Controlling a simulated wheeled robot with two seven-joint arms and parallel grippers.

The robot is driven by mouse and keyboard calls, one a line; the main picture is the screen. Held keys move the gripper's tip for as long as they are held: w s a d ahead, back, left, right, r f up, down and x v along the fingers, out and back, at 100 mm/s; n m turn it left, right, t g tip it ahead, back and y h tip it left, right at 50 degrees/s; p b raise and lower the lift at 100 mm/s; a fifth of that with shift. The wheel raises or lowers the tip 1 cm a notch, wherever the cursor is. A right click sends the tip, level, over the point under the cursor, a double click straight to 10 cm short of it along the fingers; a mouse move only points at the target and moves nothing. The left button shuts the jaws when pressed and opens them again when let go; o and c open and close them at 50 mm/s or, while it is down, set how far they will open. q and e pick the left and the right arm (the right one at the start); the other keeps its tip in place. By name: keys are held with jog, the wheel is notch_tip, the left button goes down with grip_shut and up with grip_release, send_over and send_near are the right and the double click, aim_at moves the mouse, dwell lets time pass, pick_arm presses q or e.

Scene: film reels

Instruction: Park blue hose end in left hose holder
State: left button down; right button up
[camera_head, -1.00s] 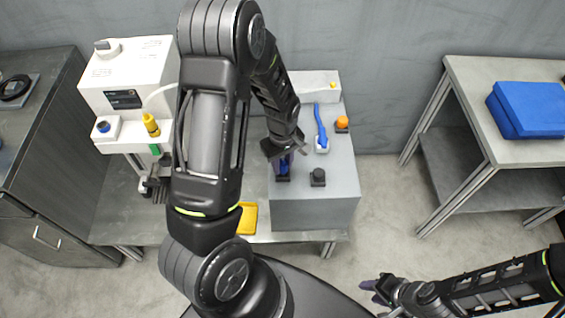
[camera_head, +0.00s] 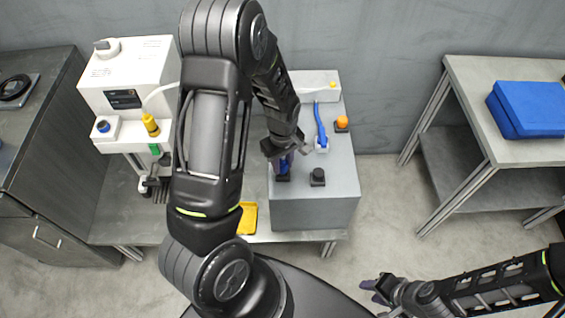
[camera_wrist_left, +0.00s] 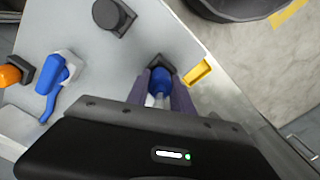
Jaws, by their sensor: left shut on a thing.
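My left gripper (camera_head: 284,163) is shut on the blue hose end (camera_wrist_left: 162,78), over the front left of the grey box. The blue hose end is between the purple fingers in the left wrist view (camera_wrist_left: 163,90). It sits at the black left hose holder (camera_head: 283,178), which is mostly hidden behind it in the wrist view (camera_wrist_left: 159,61). I cannot tell how deep it sits. A second black holder (camera_head: 317,178) stands to the right, with nothing in it. My right gripper (camera_head: 376,290) is far off at the lower right, its finger gap unclear.
A blue lever on a white base (camera_head: 321,143) and an orange knob (camera_head: 342,122) are on the grey box (camera_head: 335,205). A yellow tray (camera_head: 248,218) lies beside the box. A white machine (camera_head: 125,80) stands left; a blue case (camera_head: 530,108) lies on the right table.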

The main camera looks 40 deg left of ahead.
aim_at(283, 162)
pick_arm(q)
jog(key=shift+f+b, duration=0.45)
jog(key=shift+f, duration=0.1)
jog(key=c, duration=1.4)
grip_release()
jog(key=shift+r, duration=0.1)
notch_tip(283, 162, up, 6)
jog(key=p, duration=0.4)
jog(key=shift+p, duration=0.4)
jog(key=shift+r+p, duration=2.1)
jog(key=shift+r, duration=0.35)
